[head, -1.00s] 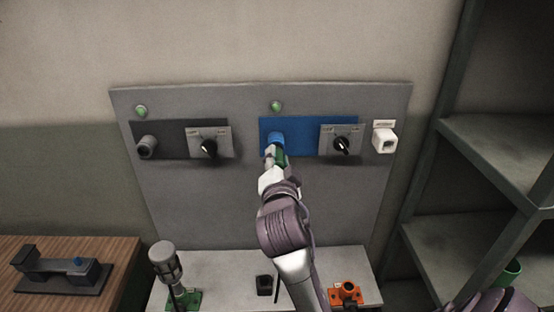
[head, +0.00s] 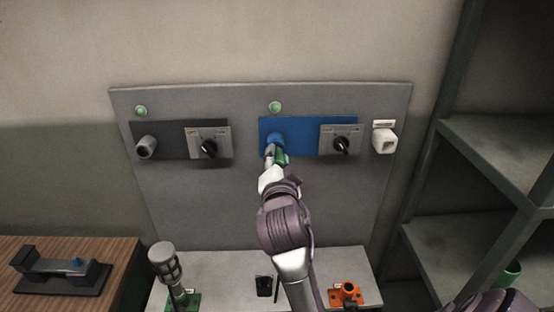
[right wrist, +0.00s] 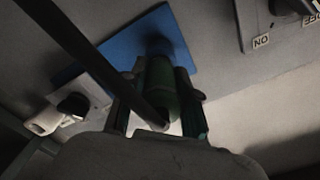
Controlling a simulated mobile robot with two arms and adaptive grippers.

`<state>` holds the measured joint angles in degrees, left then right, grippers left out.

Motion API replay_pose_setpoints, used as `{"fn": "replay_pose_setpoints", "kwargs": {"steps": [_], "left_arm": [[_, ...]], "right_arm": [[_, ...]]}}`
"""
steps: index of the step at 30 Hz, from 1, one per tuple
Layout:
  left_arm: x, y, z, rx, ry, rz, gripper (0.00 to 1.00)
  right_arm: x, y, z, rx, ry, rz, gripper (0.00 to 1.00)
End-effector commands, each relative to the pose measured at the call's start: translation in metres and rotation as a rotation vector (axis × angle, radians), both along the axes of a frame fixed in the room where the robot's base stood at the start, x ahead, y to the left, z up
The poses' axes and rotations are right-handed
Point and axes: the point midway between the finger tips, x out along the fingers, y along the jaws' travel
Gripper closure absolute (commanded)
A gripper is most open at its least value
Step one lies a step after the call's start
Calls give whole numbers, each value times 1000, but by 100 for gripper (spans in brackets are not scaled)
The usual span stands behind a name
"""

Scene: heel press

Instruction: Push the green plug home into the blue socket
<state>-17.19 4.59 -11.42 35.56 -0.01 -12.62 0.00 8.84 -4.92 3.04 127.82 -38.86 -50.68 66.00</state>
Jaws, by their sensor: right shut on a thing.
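The blue socket (head: 275,139) sticks out of the left part of a blue plate (head: 300,128) on the grey wall panel. My right gripper (head: 275,158) is just in front of the socket, shut on the green plug (head: 281,158). In the right wrist view the green plug (right wrist: 162,88) lies between the two fingers (right wrist: 160,100), its far end against the dark blue socket (right wrist: 158,47). I cannot tell how deep the plug sits. A dark cable runs from it across the picture. My left gripper is not in view.
Beside the socket is a rotary switch (head: 341,145); a black plate (head: 165,139) with another socket and switch is at left. A white outlet (head: 384,139) is at right.

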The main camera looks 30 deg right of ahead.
Motion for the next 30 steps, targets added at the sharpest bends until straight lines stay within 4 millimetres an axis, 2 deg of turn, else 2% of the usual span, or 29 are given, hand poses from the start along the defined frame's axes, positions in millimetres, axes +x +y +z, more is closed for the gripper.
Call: {"fn": "replay_pose_setpoints", "kwargs": {"steps": [17, 18, 22, 23, 30], "left_arm": [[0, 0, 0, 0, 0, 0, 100], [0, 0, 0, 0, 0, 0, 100], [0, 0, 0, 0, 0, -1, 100], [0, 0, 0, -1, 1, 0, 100], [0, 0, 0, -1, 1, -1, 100]], "right_arm": [[10, -6, 0, -1, -1, 0, 100], [10, -6, 0, -1, -1, 0, 67], [10, -6, 0, 0, -1, -1, 45], [10, -6, 0, 0, -1, -1, 41], [10, -6, 0, 0, 0, 0, 41]]}}
